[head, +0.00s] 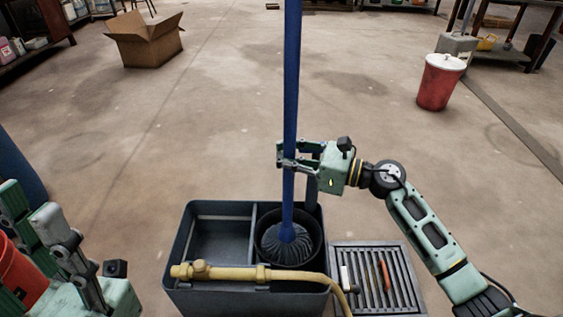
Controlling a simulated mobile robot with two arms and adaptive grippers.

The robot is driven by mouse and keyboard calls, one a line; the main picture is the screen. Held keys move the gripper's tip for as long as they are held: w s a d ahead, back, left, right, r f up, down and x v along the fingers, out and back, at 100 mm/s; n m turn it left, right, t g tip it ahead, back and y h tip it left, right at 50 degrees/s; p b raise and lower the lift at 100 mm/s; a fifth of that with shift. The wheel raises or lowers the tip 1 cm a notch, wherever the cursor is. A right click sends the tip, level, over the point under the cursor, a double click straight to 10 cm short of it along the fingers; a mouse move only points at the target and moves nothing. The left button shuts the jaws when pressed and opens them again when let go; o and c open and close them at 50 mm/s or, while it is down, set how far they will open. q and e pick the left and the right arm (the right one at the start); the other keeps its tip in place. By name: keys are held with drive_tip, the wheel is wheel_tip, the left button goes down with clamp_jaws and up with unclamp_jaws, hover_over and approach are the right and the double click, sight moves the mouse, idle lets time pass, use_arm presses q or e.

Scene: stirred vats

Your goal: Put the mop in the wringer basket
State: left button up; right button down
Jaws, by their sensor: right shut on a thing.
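The mop has a long blue handle (291,75) that stands nearly upright and runs out of the top of the head view. Its grey stringy head (287,246) is inside the round dark wringer basket (318,232), below the rim level as seen from above. I cannot tell if it touches the basket floor. The basket sits in the right part of a dark grey bucket (186,240). My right gripper (288,163) is shut on the handle above the basket. My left gripper (40,215) is at the lower left, fingers apart and empty, away from the mop.
A yellow hose (230,272) lies across the bucket's front edge. A grey slatted grate (404,275) with small tools is to the right. A red bucket (20,275) is by my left gripper. A cardboard box (150,48) and red bin (438,85) stand farther back. Open floor lies between.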

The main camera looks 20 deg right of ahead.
drive_tip(key=shift+f, duration=0.2)
drive_tip(key=shift+f, duration=0.15)
drive_tip(key=c, duration=2)
unclamp_jaws()
drive_tip(key=shift+f, duration=0.1)
drive_tip(key=shift+c, duration=0.2)
drive_tip(key=o, duration=0.5)
